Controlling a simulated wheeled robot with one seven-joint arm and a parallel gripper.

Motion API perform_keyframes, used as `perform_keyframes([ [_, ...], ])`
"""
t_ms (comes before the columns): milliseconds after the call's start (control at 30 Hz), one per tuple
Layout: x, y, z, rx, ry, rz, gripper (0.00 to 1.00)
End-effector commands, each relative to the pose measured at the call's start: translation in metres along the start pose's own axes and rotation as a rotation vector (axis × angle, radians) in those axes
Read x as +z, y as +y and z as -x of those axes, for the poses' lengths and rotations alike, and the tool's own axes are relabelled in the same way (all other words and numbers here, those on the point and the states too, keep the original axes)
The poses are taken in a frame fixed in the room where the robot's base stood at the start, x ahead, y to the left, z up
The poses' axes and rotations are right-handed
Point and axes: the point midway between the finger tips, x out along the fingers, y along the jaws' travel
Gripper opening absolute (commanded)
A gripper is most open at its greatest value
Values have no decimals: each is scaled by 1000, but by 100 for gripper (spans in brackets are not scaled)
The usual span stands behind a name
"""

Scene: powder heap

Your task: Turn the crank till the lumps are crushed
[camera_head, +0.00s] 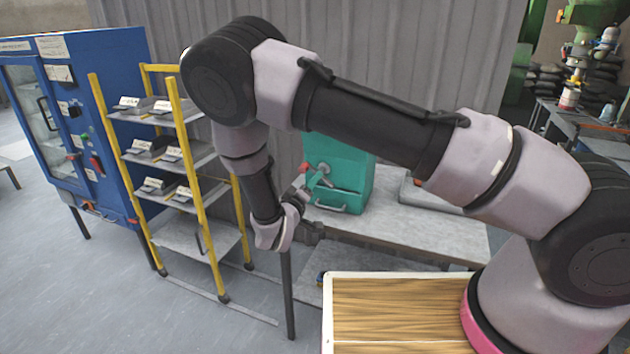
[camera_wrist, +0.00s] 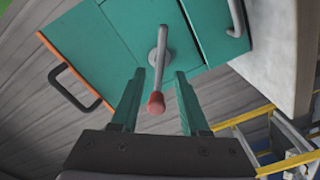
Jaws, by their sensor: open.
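The teal crusher box (camera_head: 345,182) stands on a grey bench. In the wrist view the grey crank arm (camera_wrist: 162,44) ends in a red knob (camera_wrist: 156,103) that points toward the camera. My gripper (camera_wrist: 158,74) is open, with one finger on each side of the knob as seen there. I cannot tell whether either finger touches it. In the head view my gripper (camera_head: 300,196) is close to the crank side of the box. The lumps are not visible.
A curved handle (camera_head: 330,209) sits low on the box front. A yellow-framed rack (camera_head: 185,170) with trays and a blue cabinet (camera_head: 95,120) stand left. A wooden-topped surface (camera_head: 395,305) is nearest me.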

Motion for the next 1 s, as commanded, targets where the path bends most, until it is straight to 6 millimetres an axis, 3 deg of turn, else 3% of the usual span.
perform_keyframes([
  [200, -1, -1, 48, -5, 3, 1, 45],
  [400, 0, -1, 76, -4, 1, 2, 45],
  [600, 0, 0, 85, -2, 0, 2, 45],
  [1000, 0, -1, 85, -3, 0, 2, 45],
])
